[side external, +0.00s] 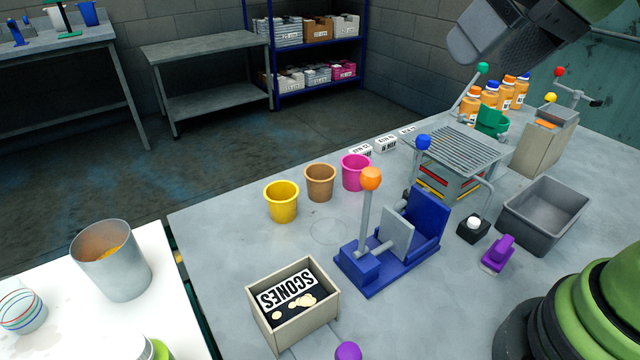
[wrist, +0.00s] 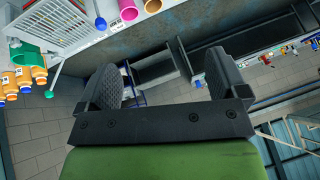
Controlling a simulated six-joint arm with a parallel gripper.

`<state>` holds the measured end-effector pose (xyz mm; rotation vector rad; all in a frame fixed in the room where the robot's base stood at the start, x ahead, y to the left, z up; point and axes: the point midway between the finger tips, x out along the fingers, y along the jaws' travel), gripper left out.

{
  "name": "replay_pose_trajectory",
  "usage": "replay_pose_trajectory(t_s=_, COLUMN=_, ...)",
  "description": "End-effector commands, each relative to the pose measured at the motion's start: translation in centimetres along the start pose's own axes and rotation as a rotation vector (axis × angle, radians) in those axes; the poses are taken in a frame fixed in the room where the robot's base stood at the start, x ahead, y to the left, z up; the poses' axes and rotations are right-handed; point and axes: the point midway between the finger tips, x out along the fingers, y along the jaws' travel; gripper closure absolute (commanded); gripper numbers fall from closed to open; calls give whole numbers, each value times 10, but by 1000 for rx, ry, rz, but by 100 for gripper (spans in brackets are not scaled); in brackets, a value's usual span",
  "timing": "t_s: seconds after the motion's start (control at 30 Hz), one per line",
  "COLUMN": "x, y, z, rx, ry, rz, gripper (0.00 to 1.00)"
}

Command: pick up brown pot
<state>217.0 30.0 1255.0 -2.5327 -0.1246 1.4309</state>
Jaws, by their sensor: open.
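The brown pot (side external: 320,182) stands upright on the grey table in the side view, between a yellow pot (side external: 282,203) and a pink pot (side external: 356,172). In the wrist view the brown pot (wrist: 153,5) shows at the top edge, partly cut off, beside the pink pot (wrist: 128,10). My gripper (side external: 482,42) is high at the top right of the side view, well away from the pots. In the wrist view my gripper (wrist: 168,78) has its two dark fingers wide apart, with nothing between them.
A blue lever fixture (side external: 385,275) with an orange knob stands in front of the pots. A metal rack (side external: 458,150) is right of them, with a grey bin (side external: 545,215) beyond. A scones box (side external: 292,305) sits at the front. Bare table lies around the pots.

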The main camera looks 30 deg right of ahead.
Motion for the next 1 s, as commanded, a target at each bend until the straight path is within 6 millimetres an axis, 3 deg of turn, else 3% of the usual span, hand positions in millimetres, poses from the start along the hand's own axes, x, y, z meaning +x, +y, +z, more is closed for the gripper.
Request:
replay_pose_trajectory(t_s=0.03, x=14, y=0, z=-18, rx=-51, ry=-28, rz=-1, gripper=8)
replay_pose_trajectory(t_s=0.2, x=64, y=2, z=-65, rx=-242, ry=-89, rz=-20, gripper=8)
replay_pose_trajectory(t_s=0.4, x=145, y=13, z=-101, rx=-460, ry=-154, rz=-58, gripper=8)
replay_pose_trajectory(t_s=0.6, x=231, y=31, z=-108, rx=-663, ry=-206, rz=-107, gripper=8)
replay_pose_trajectory(t_s=0.7, x=262, y=38, z=-104, rx=-735, ry=-221, rz=-129, gripper=8)
replay_pose_trajectory(t_s=1.0, x=308, y=45, z=-93, rx=-812, ry=-234, rz=-151, gripper=8)
